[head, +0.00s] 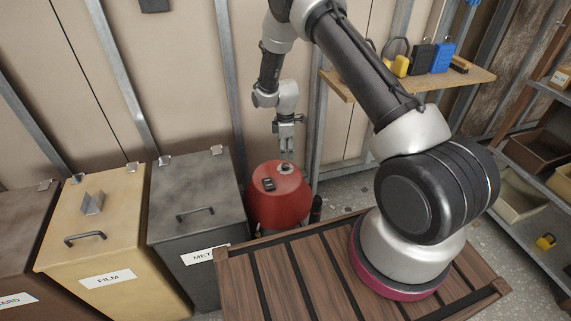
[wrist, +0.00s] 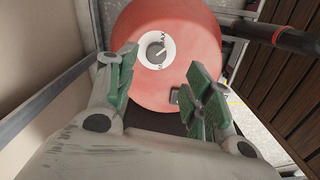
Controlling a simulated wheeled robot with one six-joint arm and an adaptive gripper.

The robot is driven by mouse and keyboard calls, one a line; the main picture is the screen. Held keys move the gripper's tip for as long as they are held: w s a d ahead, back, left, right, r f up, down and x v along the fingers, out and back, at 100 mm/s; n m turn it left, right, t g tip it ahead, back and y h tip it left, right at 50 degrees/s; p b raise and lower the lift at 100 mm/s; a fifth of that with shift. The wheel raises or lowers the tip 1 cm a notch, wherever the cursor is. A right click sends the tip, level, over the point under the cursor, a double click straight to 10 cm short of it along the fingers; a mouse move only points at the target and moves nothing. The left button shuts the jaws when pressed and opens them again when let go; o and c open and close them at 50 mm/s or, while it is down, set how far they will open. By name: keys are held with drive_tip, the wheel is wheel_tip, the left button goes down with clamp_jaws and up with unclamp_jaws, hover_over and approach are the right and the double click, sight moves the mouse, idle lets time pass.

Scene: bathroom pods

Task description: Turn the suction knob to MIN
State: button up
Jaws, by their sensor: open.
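The red vacuum (head: 280,205) stands on the floor against the wall, beside the grey bin. Its suction knob (head: 286,168) is on top; in the wrist view the dark round knob (wrist: 156,51) sits on a white dial (wrist: 146,57). Dark lettering that looks like MAX is at the dial's right; other lettering lower left is too small to read surely. A light pointer mark on the knob seems to face the upper right. My gripper (head: 287,148) points down above the knob, open and empty. In the wrist view its green-padded fingers (wrist: 163,75) are spread, with the knob between and beyond them, apart from both.
A black switch (head: 268,184) is on the vacuum's top near the knob. Lidded bins, the grey one (head: 188,200) and the yellow FILM one (head: 105,235), stand left. A wooden shelf (head: 340,90) with small items is right of my gripper. A black hose end (wrist: 285,38) shows in the wrist view.

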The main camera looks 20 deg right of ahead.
sight(285, 165)
drive_tip(key=shift+w+f+n, duration=0.15)
drive_tip(key=shift+w+n, duration=0.05)
drive_tip(key=shift+n, duration=0.6)
wheel_tip(285, 165, down, 8)
drive_tip(key=shift+r, duration=0.2)
drive_tip(key=c, duration=1.1)
